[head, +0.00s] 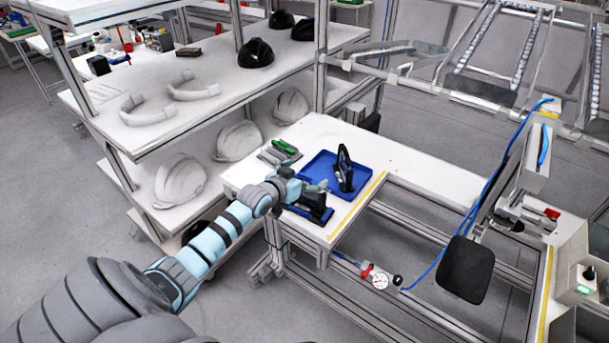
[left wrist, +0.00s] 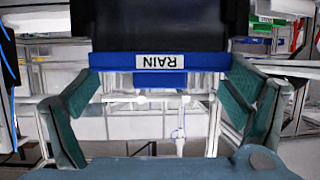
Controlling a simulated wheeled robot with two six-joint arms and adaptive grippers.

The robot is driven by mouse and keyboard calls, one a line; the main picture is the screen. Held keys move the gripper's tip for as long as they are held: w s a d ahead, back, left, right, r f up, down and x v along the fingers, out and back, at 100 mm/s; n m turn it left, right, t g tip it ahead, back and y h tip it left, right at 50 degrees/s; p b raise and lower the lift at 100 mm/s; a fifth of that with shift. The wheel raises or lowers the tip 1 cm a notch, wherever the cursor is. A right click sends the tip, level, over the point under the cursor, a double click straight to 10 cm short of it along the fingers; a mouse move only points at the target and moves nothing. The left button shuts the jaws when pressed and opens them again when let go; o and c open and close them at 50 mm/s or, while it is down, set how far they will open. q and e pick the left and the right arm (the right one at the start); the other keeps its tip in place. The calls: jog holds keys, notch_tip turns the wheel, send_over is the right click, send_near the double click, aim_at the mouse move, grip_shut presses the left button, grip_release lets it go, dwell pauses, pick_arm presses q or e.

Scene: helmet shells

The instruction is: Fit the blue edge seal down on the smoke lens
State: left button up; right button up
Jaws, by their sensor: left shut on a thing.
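My left gripper (head: 298,188) is over the near end of the white bench. In the left wrist view its two fingers (left wrist: 160,100) are spread wide and shut on the ends of the blue edge seal (left wrist: 108,62), a blue strip with a white label reading "RAIN" upside down. A dark panel (left wrist: 150,25), seemingly the smoke lens, shows directly above the strip. I cannot tell whether the strip is seated on it or only in front of it. In the head view a dark piece with blue (head: 316,209) lies just below the gripper, partly hidden by it. My right gripper is not in view.
A blue tray (head: 322,162) with a dark upright frame (head: 345,167) stands just beyond the gripper. Green and grey items (head: 283,149) lie behind it. A shelf with white helmet shells (head: 238,140) is at left. The bench (head: 410,168) is clear to the right.

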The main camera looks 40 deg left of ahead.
pick_arm(q)
jog(key=shift+f+b, duration=0.3)
jog(key=shift+f, duration=0.2)
jog(key=o, duration=0.6)
jog(key=v, duration=1.2)
jog(key=shift+r, duration=0.1)
